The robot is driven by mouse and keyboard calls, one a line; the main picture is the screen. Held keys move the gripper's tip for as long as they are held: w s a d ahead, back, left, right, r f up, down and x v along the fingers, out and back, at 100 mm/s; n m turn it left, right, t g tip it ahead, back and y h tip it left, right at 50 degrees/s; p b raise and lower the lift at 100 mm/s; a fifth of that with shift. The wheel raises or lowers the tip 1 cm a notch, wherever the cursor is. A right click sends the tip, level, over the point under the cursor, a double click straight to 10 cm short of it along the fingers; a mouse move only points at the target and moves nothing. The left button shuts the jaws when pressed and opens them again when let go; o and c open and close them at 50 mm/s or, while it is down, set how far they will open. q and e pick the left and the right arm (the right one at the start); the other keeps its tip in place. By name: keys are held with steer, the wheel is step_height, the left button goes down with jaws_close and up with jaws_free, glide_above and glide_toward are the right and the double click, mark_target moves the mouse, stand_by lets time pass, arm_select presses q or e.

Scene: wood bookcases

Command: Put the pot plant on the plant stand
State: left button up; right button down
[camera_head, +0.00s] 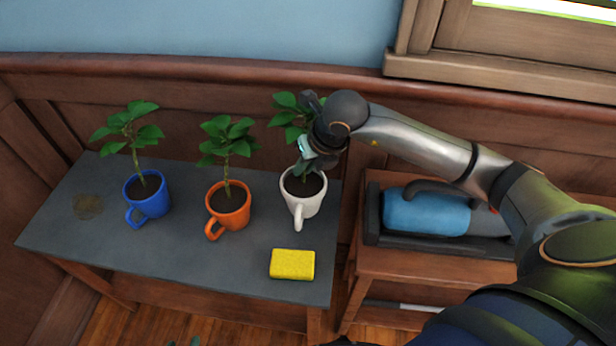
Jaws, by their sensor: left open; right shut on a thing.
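Three leafy plants grow in mugs on a dark-topped table (180,255): one in a blue mug (150,198), one in an orange mug (229,210), one in a white mug (303,200). My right gripper (308,160) is shut on the white-mug plant, around its stem just above the soil, hiding part of the stem and leaves. The white mug appears upright on the tabletop near its right edge; a small gap beneath cannot be ruled out. I cannot tell which furniture is called the plant stand. My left gripper is not clearly visible.
A yellow sponge (292,264) lies in front of the white mug. A brown stain (88,206) marks the table's left side. A lower wooden stand (385,268) at right bears a blue container (426,212) on a dark tray. A panelled wall is behind.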

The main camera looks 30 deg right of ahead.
mark_target(308, 177)
steer(key=shift+w+d+f, duration=0.1)
steer(key=shift+d+f, duration=0.1)
steer(key=shift+f, duration=0.75)
steer(key=shift+d+f, duration=0.15)
steer(key=shift+f, duration=0.8)
steer(key=shift+b, duration=0.3)
steer(key=c, duration=0.9)
jaws_free()
steer(key=shift+f, duration=0.15)
steer(key=p+v, duration=0.1)
steer(key=v, duration=1.1)
steer(key=shift+p, duration=0.4)
